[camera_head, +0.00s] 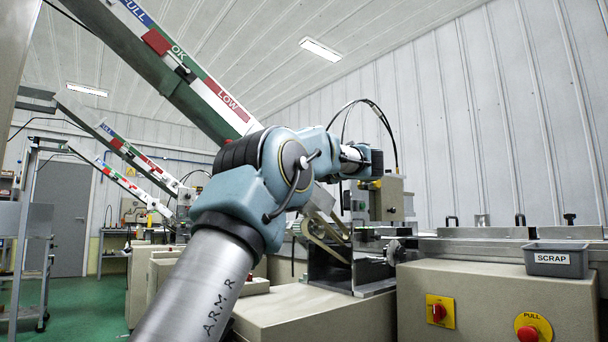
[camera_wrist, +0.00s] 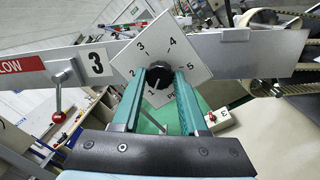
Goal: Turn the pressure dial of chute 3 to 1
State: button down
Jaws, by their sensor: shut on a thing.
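The pressure dial is a black knob (camera_wrist: 158,72) on a tilted white square plate (camera_wrist: 153,45) with the numbers 1 to 5 around it, in the wrist view. Where the knob's pointer stands is too small to tell. In the head view my arm hides the dial.
In the head view, sloping chutes with FULL, OK and LOW bands (camera_head: 180,68) rise at left.

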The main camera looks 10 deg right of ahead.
jog(key=shift+f, duration=0.1)
jog(key=shift+c, duration=2.2)
grip_release()
jog(key=shift+s, duration=0.1)
jog(key=v, duration=1)
jog(key=shift+s+d, duration=0.15)
jog(key=shift+s, duration=0.1)
